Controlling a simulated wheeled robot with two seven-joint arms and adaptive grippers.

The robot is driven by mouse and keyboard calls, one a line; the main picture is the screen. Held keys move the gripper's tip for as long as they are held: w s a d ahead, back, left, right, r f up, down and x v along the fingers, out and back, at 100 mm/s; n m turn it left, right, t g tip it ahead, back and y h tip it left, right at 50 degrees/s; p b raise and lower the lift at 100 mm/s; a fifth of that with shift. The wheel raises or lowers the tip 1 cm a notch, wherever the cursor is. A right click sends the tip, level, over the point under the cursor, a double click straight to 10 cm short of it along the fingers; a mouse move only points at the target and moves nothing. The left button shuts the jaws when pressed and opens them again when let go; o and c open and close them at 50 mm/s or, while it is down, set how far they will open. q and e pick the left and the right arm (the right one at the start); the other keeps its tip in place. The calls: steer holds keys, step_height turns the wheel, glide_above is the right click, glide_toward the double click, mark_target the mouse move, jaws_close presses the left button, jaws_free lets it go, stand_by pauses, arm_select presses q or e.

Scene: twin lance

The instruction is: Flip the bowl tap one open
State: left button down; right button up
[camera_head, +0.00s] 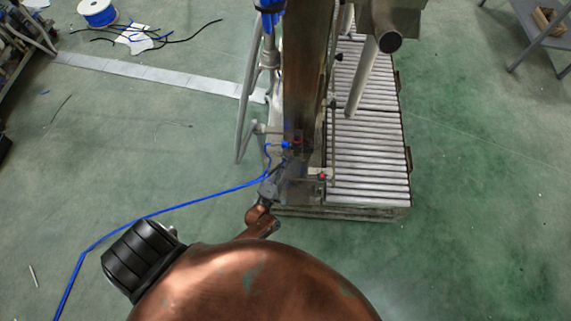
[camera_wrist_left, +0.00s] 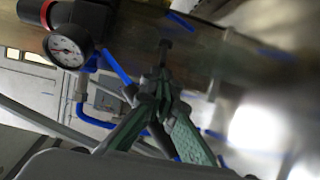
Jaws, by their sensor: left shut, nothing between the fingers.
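My left gripper (camera_wrist_left: 160,80) is shut and empty; its green-padded fingers meet in the middle of the left wrist view. A small dark fitting (camera_wrist_left: 165,46) shows just beyond the fingertips, against a blurred brown metal surface; I cannot tell whether they touch or whether it is the bowl tap. In the head view the left gripper (camera_head: 281,168) is at the foot of the tall metal post (camera_head: 304,60). Small red fittings (camera_head: 322,176) and a blue fitting (camera_head: 286,145) sit nearby. The tap cannot be singled out. My right gripper is not in view.
A round gauge (camera_wrist_left: 68,51) with a black and red part stands left of the fingers. A blue hose (camera_head: 190,205) runs across the floor to the post. A roller conveyor (camera_head: 368,150) lies to the right. Open green floor (camera_head: 480,190) is at far right.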

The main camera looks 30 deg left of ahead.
arm_select(q)
steer(key=shift+s+d+n+y, duration=0.15)
steer(key=shift+d+n+y, duration=0.2)
steer(key=shift+d, duration=0.75)
steer(key=shift+s, duration=0.1)
steer(key=v, duration=1.1)
steer(key=shift+s+d, duration=0.2)
steer(key=shift+s, duration=0.2)
